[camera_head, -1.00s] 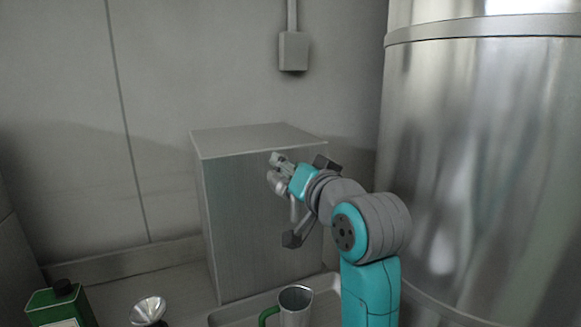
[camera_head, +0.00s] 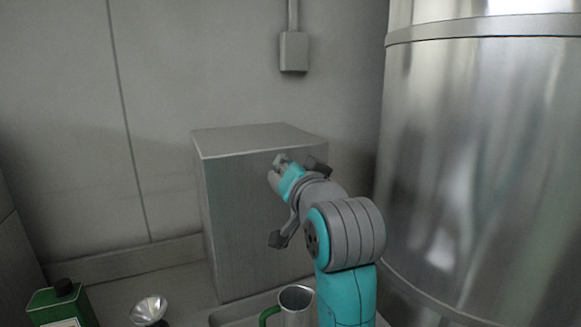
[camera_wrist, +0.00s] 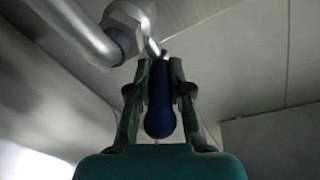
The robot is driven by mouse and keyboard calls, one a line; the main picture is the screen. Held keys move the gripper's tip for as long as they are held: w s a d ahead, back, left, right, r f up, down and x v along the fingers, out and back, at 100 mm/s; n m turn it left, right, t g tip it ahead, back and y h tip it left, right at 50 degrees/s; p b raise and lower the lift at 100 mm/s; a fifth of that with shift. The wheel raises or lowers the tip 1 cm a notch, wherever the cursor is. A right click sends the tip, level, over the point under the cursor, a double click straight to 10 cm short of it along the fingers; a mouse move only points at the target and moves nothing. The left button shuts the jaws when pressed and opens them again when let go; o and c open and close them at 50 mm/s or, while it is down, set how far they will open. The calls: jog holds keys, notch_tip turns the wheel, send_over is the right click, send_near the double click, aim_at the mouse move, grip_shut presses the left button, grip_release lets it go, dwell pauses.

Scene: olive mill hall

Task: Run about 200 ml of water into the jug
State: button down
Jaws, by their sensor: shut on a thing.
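The jug (camera_head: 296,299), metal with a green handle, stands in a shallow tray at the bottom of the head view. Its lower part is cut off by the frame edge and my arm is close to its right side. My gripper (camera_head: 279,166) is at the upper front of a grey metal box (camera_head: 250,225), above the jug. In the wrist view my gripper (camera_wrist: 159,68) is shut on a dark blue tap handle (camera_wrist: 160,105). A metal pipe and fitting (camera_wrist: 122,32) show beyond the handle. The spout is hard to make out in the head view, and no water stream is visible.
A green bottle with a dark cap (camera_head: 62,303) and a small metal funnel-like vessel (camera_head: 149,309) stand left of the tray (camera_head: 226,314). A large steel tank (camera_head: 480,160) fills the right side, close to my arm. A wall box (camera_head: 293,52) hangs above.

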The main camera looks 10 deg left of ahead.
jog(key=shift+s+a+m+t+h, duration=0.1)
jog(key=shift+a+m+t+h, duration=0.15)
jog(key=shift+m+h, duration=0.45)
jog(key=shift+s+a+m+t+h, duration=0.15)
jog(key=shift+m+t+h, duration=0.25)
jog(key=shift+h, duration=0.5)
jog(key=shift+w, duration=0.1)
jog(key=c, duration=1.1)
grip_release()
jog(key=v, duration=1.2)
